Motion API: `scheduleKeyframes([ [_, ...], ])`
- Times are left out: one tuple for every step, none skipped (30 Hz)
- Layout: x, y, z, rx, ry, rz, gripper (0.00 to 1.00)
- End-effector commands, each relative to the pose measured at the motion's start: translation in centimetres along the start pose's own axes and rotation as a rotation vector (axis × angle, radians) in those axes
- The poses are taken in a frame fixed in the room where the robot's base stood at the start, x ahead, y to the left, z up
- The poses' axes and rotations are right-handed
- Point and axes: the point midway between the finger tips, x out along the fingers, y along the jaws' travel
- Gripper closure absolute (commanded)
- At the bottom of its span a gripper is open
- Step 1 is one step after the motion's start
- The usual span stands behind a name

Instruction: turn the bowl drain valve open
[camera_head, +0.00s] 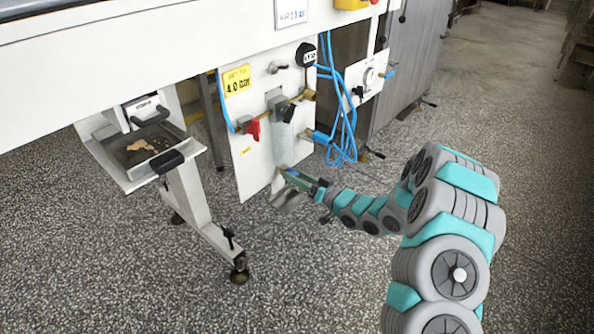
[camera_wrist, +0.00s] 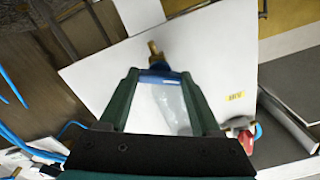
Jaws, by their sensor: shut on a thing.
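The clear filter bowl (camera_head: 283,145) hangs upright on the white panel, below a grey filter head (camera_head: 276,101). My gripper (camera_head: 284,175) reaches in from the lower right to the bowl's bottom end. In the wrist view, my gripper's (camera_wrist: 160,76) two dark green fingers are shut on a blue part at the bowl's end, the drain valve (camera_wrist: 158,72), with a brass stub (camera_wrist: 154,48) beyond it. The clear bowl (camera_wrist: 170,105) shows between the fingers. In the head view the valve is too small and covered to make out; its turned position cannot be told.
A red lever (camera_head: 255,130) sits left of the bowl, and a black-handled brass valve (camera_head: 290,112) sits beside the filter head. Blue hoses (camera_head: 345,125) hang to the right. A tray (camera_head: 140,150) juts out at left. The floor in front is open.

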Motion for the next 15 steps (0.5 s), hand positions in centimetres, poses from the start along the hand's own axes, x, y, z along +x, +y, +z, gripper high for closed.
scheduleKeyframes([
  [-0.01,-0.12,-0.22,0.016,0.000,-0.001,0.91],
  [-0.01,-0.13,-0.21,0.025,0.000,-0.001,0.91],
  [-0.01,-0.11,-0.19,0.037,0.001,-0.001,0.91],
  [-0.01,-0.08,-0.18,0.044,0.001,-0.001,0.91],
  [-0.02,-0.05,-0.17,0.050,0.002,-0.001,0.91],
  [-0.02,-0.02,-0.15,0.056,0.002,0.000,0.91],
  [-0.02,0.01,-0.13,0.060,0.002,0.000,0.91],
  [-0.02,0.03,-0.12,0.064,0.003,0.000,0.91],
  [-0.02,0.04,-0.10,0.067,0.003,0.000,0.91],
  [-0.02,0.05,-0.09,0.068,0.003,0.000,0.91],
  [-0.02,0.06,-0.08,0.069,0.003,0.000,0.91],
  [-0.01,0.07,-0.07,0.070,0.003,0.000,0.91],
  [-0.01,0.07,-0.07,0.070,0.003,0.000,0.91],
  [-0.01,0.08,-0.07,0.070,0.003,0.000,0.91],
  [-0.01,0.08,-0.07,0.069,0.003,0.000,0.91],
])
